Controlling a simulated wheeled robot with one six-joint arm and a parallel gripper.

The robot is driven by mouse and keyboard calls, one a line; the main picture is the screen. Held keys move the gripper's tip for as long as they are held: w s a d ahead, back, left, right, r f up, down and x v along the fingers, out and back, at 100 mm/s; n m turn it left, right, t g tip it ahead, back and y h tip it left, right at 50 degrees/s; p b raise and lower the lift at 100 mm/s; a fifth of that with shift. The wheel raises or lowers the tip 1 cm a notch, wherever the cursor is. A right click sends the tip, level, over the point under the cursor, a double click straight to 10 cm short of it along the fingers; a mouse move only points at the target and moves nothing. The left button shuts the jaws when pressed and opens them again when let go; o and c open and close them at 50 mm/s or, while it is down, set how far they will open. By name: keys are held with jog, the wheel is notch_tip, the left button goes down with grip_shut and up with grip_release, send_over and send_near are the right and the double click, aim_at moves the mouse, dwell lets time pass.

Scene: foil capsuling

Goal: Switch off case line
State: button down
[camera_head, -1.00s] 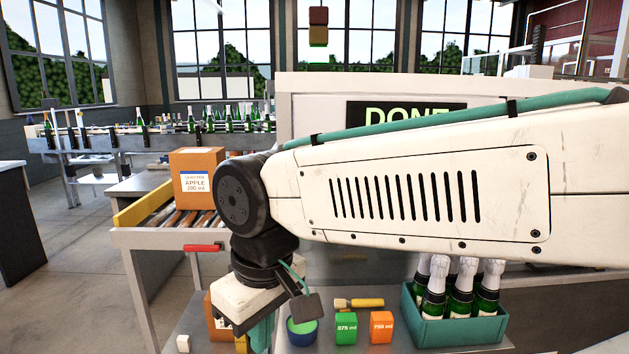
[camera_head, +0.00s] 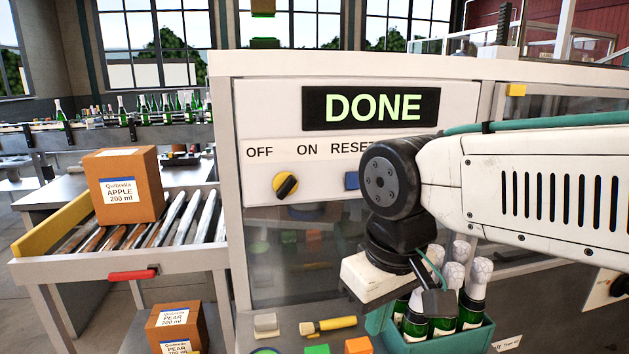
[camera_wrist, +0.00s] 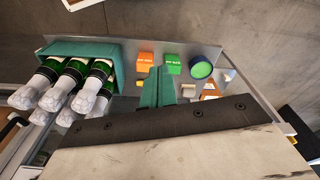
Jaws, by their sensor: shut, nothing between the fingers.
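The machine's control panel (camera_head: 460,100) shows a green DONE on its display (camera_head: 370,108). A label strip (camera_head: 330,150) below it reads OFF, ON and RESET. A blue button (camera_head: 352,180) under RESET is partly hidden by my arm. My gripper (camera_head: 376,318) points down, low and to the right of the knob and apart from it. In the wrist view my gripper (camera_wrist: 157,88) is shut and empty, above the bench items.
A teal crate (camera_head: 455,338) of foil-topped bottles stands close by my gripper. A brush (camera_head: 328,325), a green block (camera_head: 317,349) and an orange block (camera_head: 358,345) lie on the bench. At left, an APPLE carton (camera_head: 125,185) sits on a roller conveyor (camera_head: 190,220) with a red handle (camera_head: 133,275).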

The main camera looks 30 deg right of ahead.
jog(key=shift+d, duration=0.3)
jog(key=w+a+r+h, duration=0.1)
jog(key=w+r+h, duration=0.6)
jog(key=w, duration=0.7)
jog(key=w+a+r+t+h, duration=0.3)
jog(key=w+a+r+t, duration=0.2)
jog(key=w+a+r, duration=0.4)
jog(key=w+a, duration=0.3)
jog(key=a, duration=0.1)
jog(key=shift+n+t, duration=0.3)
jog(key=shift+w, duration=0.1)
